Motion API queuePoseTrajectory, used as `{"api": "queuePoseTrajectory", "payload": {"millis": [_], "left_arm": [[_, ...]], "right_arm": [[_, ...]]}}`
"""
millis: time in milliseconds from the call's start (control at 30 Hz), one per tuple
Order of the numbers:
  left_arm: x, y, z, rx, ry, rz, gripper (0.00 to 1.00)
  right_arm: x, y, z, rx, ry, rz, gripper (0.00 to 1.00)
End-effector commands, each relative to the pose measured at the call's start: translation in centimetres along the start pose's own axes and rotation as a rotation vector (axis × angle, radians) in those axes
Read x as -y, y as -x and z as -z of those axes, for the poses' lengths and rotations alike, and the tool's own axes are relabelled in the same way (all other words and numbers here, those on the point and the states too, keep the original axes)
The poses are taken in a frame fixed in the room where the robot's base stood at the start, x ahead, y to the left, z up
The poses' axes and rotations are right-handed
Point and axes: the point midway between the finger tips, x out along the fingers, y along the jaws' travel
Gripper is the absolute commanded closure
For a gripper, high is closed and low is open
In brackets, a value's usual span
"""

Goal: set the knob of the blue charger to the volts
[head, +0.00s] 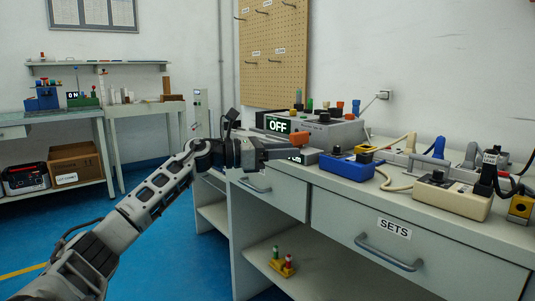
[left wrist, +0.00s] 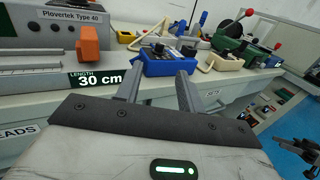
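The blue charger (head: 346,166) sits on the bench, with a dark knob (head: 337,150) on its top. In the left wrist view, the blue charger (left wrist: 185,66) stands just beyond my fingers, and its dark knob (left wrist: 158,48) shows at the top left. The knob's pointer and the marks around it are too small to read. My left gripper (head: 303,150) reaches in from the left, short of the charger. In the left wrist view, its two fingers (left wrist: 158,80) are apart with nothing between them.
A grey unit with an "OFF" display (head: 277,125) stands behind my gripper. An orange block (left wrist: 88,43) on a 30 cm length device is close to the left. A beige box (head: 450,195) with cables sits right of the charger. Drawers (head: 395,235) lie below the bench edge.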

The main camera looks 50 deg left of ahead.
Motion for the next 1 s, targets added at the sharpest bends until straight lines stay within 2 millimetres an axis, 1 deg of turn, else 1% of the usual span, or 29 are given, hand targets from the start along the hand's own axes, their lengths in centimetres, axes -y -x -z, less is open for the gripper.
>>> {"api": "queuePoseTrajectory", "payload": {"millis": [33,133,333,500,667,933,1000], "left_arm": [[0.0,0.8,0.4,-0.005,0.001,-0.001,0.61],[0.0,2.1,0.3,-0.004,0.001,0.001,0.61],[0.1,3.7,0.1,-0.002,0.001,0.002,0.61],[0.1,4.1,0.0,-0.001,-0.001,0.002,0.61],[0.1,4.1,0.0,0.000,-0.001,0.002,0.61],[0.0,4.1,0.0,0.000,0.000,0.001,0.61],[0.0,4.1,0.0,0.000,0.000,0.001,0.61]], "right_arm": [[0.0,0.0,-0.1,-0.005,-0.006,0.004,0.61],[0.1,-0.1,0.2,-0.015,-0.017,0.012,0.61],[0.4,-0.1,0.9,-0.038,-0.027,0.020,0.61],[0.6,-0.1,1.4,-0.051,-0.028,0.025,0.61],[0.6,-0.1,1.4,-0.050,-0.029,0.025,0.61],[0.5,-0.1,1.1,-0.043,-0.029,0.023,0.61],[0.4,-0.1,0.7,-0.032,-0.028,0.021,0.61]]}}
